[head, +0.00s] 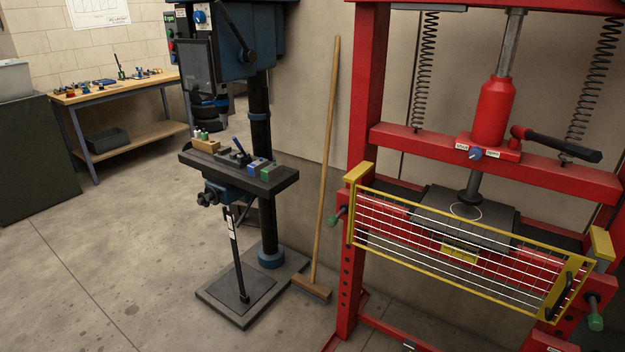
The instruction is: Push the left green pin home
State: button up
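The left green pin (333,221) sticks out to the left from the left upright of the red press (362,90), just below the end of the yellow guard. Its green end stands clear of the red post; how deep it sits in its hole I cannot tell. A second green pin (595,321) shows at the right upright, with its green end hanging lower right. My gripper is not in view.
A yellow wire guard (350,215) spans the press front. A broom (325,180) leans on the wall left of the press. A drill press (262,120) stands further left. A workbench (120,88) is at the back left. The floor at front left is clear.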

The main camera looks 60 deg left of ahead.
aim_at(333, 220)
jog(key=k, duration=0.1)
jog(key=z, duration=2.05)
jog(key=i, duration=0.5)
jog(key=u, duration=4.1)
jog(key=i, duration=0.5)
jog(key=u, duration=0.1)
jog(key=k, duration=0.35)
jog(key=z, duration=0.4)
